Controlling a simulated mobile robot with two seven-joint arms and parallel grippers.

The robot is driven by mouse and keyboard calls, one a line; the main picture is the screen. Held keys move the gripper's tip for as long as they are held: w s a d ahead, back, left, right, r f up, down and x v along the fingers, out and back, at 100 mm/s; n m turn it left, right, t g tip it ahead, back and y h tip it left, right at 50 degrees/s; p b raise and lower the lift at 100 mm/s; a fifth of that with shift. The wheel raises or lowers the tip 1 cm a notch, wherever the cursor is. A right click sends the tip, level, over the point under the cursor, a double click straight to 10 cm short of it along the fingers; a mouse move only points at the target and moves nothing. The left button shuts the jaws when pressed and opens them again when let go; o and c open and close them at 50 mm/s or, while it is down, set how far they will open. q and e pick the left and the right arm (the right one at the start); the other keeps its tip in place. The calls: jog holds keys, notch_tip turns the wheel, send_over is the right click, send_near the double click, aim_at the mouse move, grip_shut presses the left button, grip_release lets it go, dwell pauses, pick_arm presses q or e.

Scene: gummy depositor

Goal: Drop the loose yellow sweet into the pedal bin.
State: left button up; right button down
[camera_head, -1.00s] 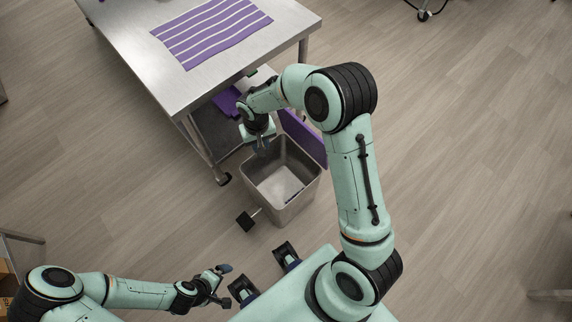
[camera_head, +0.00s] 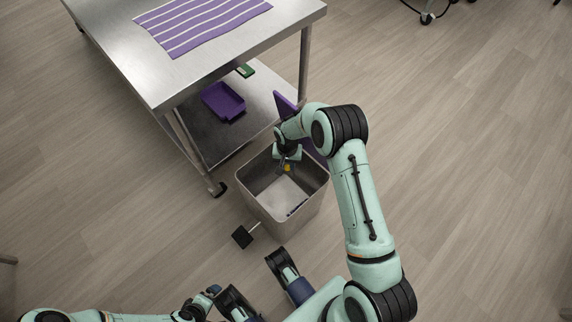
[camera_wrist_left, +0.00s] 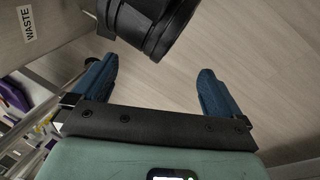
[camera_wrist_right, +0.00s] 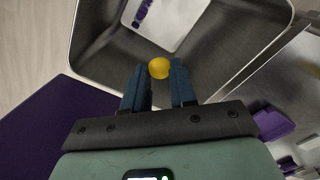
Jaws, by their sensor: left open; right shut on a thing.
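The yellow sweet (camera_wrist_right: 159,68) is held between the fingertips of my right gripper (camera_wrist_right: 159,85) in the right wrist view. In the head view the sweet (camera_head: 287,168) is a small yellow spot below the right gripper (camera_head: 287,162). The pedal bin (camera_head: 262,205) is grey, with its purple lid (camera_head: 312,152) standing open at the back. My right gripper points down over the bin's open mouth, near its back edge. My left gripper (camera_wrist_left: 157,88) is open and empty, low beside the bin. A WASTE label (camera_wrist_left: 26,23) shows in the left wrist view.
A steel table (camera_head: 190,75) with a purple striped mat (camera_head: 200,22) stands behind the bin. Its lower shelf (camera_head: 215,145) holds a purple tray (camera_head: 223,102) and a green item (camera_head: 245,70). The bin's black pedal (camera_head: 242,237) sticks out in front. The floor to the right is clear.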

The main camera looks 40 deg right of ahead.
aim_at(287, 168)
jog(key=shift+f+b, duration=0.3)
jog(key=shift+f, duration=0.35)
jog(key=shift+f+b, duration=1.3)
jog(key=shift+f, duration=0.95)
pick_arm(q)
jog(key=shift+t+y, duration=0.3)
jog(key=shift+t, duration=0.1)
jog(key=w+f, duration=0.1)
jog(key=a+f, duration=0.1)
jog(key=w+a+f, duration=0.1)
jog(key=f, duration=0.1)
jog(key=shift+w+a, duration=0.15)
jog(key=shift+w, duration=0.15)
pick_arm(e)
jog(key=c, duration=0.8)
grip_release()
